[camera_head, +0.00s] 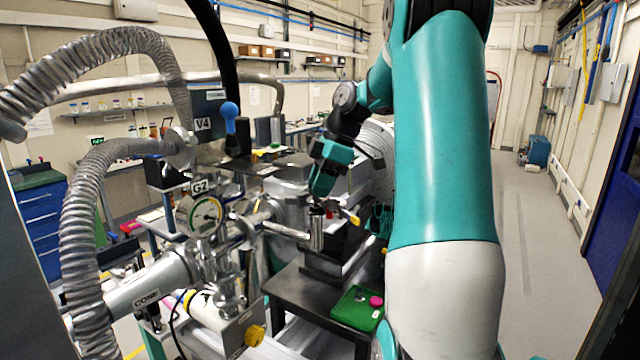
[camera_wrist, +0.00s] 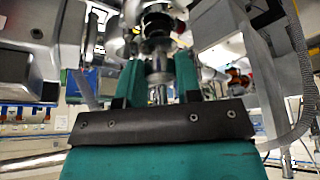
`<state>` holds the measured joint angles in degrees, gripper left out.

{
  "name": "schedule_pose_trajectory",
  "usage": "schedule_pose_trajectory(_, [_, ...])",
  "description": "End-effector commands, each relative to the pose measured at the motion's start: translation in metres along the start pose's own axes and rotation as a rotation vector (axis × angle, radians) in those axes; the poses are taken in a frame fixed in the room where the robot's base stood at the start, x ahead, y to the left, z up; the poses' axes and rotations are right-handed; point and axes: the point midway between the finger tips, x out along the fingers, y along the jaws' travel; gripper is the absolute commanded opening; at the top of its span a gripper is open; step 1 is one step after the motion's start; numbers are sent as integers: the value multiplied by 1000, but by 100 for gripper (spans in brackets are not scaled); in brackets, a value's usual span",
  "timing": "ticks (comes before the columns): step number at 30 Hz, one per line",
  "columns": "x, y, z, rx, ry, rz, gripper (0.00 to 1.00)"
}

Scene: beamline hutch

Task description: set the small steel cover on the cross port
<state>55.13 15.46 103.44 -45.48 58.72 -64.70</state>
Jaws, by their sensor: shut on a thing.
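My gripper (camera_head: 317,203) is right of the middle of the bench assembly in the head view, pointing down. In the wrist view its two teal fingers (camera_wrist: 159,88) are closed around a small shiny steel piece (camera_wrist: 158,95), which looks like the small steel cover and is partly hidden by the dark finger mount. Directly below the fingertips in the head view is an upright steel cylinder (camera_head: 317,235), which may be the cross port. I cannot tell whether the held piece touches it.
A green tray (camera_head: 345,317) with a pink cap (camera_head: 376,301) sits on a dark table (camera_head: 290,292) below. The G2 gauge (camera_head: 205,214), corrugated hoses (camera_head: 80,235) and the CON-labelled steel pipe (camera_head: 150,284) crowd the left. The floor at right (camera_head: 540,250) is clear.

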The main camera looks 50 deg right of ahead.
Motion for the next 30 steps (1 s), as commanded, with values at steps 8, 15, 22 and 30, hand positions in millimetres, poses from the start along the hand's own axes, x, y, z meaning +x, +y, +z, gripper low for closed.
schedule_pose_trajectory(8, [3,0,1,0,0,0,9])
schedule_pose_trajectory(15, [6,0,3,0,0,0,9])
schedule_pose_trajectory(22, [10,0,4,0,0,0,9])
schedule_pose_trajectory(30, [9,0,4,0,0,0,34])
